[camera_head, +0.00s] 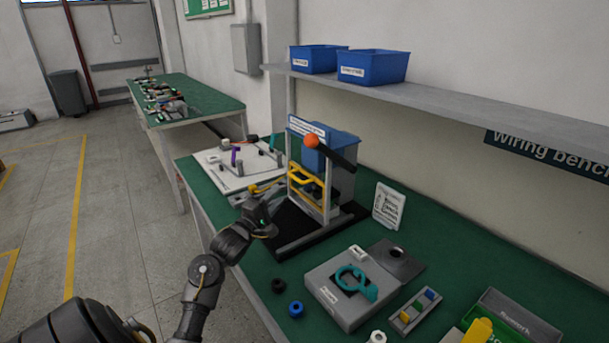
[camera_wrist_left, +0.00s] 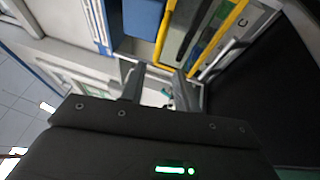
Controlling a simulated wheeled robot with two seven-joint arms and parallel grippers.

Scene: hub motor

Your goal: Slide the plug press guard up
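The plug press (camera_head: 345,185) stands on a black base on the green bench, with a blue housing and an orange-knobbed lever. Its yellow guard (camera_head: 303,184) sits at the front, between upright grey posts. The guard also shows in the left wrist view (camera_wrist_left: 213,38) as yellow bars beyond the fingers. My left gripper (camera_head: 258,206) is just in front of the press, on its left side. In the left wrist view its two fingers (camera_wrist_left: 160,82) are apart with nothing clearly held between them. I cannot tell whether a finger touches the guard. My right gripper is not in view.
A grey fixture (camera_head: 341,307) with a teal ring part lies right of the press. A white board (camera_head: 237,173) with tools lies behind left. A sign card (camera_head: 388,206), small tray (camera_head: 416,311) and dark and blue rings occupy the bench. A shelf (camera_head: 440,103) with blue bins overhangs it.

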